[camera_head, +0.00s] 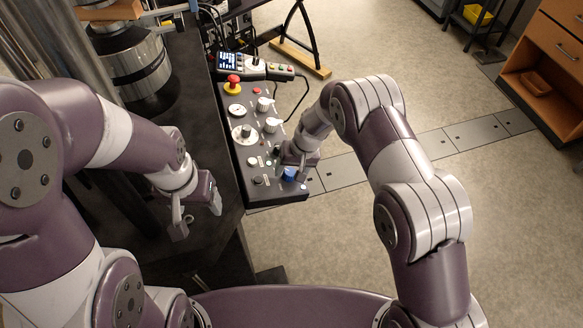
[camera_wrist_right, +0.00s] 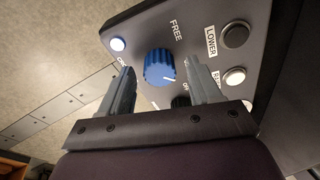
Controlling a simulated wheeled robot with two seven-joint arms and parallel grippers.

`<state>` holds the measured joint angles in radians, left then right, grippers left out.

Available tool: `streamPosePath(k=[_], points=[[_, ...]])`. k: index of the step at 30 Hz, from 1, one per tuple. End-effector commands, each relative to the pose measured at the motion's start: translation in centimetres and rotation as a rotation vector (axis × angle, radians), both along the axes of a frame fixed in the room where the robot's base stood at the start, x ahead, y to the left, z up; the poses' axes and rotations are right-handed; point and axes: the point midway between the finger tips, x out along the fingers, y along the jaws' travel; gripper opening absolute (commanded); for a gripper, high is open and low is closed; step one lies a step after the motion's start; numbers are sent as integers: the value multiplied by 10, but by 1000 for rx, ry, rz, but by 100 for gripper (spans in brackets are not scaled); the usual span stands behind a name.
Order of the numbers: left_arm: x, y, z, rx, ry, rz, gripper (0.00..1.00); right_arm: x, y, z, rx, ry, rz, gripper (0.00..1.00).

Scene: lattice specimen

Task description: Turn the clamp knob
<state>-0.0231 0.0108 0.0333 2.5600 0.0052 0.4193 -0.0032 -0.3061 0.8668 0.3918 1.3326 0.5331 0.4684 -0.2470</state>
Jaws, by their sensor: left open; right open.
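A blue knob (camera_head: 289,174) with a white pointer line sits at the near end of the dark control panel (camera_head: 262,192). In the right wrist view the blue knob (camera_wrist_right: 159,67) has the label FREE beside it, and its pointer is turned toward the lower right. My right gripper (camera_head: 296,160) is open over the panel's near end. In the wrist view its fingers (camera_wrist_right: 160,82) stand either side of the knob, with gaps on both sides. I cannot tell whether the tips reach down around it. My left gripper (camera_head: 196,212) is open and empty, left of the panel.
Close to the blue knob are a lit white button (camera_wrist_right: 235,76), a dark LOWER button (camera_wrist_right: 234,34) and a black knob (camera_wrist_right: 180,101). A red emergency button (camera_head: 232,82) and a pendant (camera_head: 256,66) are at the far end. Open floor lies right of the panel.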

Motion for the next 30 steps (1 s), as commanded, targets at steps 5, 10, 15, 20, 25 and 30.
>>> streamPosePath(k=[5,10,15,20,25,30], points=[[0,0,-2,0,0,0,70,-1,-3,11,1,0,0,63],[0,0,-7,0,0,0,70,-2,-14,50,1,-5,-1,63],[0,0,-11,0,0,0,70,-5,-25,92,1,-4,-1,63],[0,0,-12,0,0,0,70,-7,-32,116,1,-3,-2,63],[0,0,-12,0,0,0,70,-8,-34,123,0,0,0,63],[0,0,-12,0,0,0,70,-8,-33,123,0,-1,0,63]])
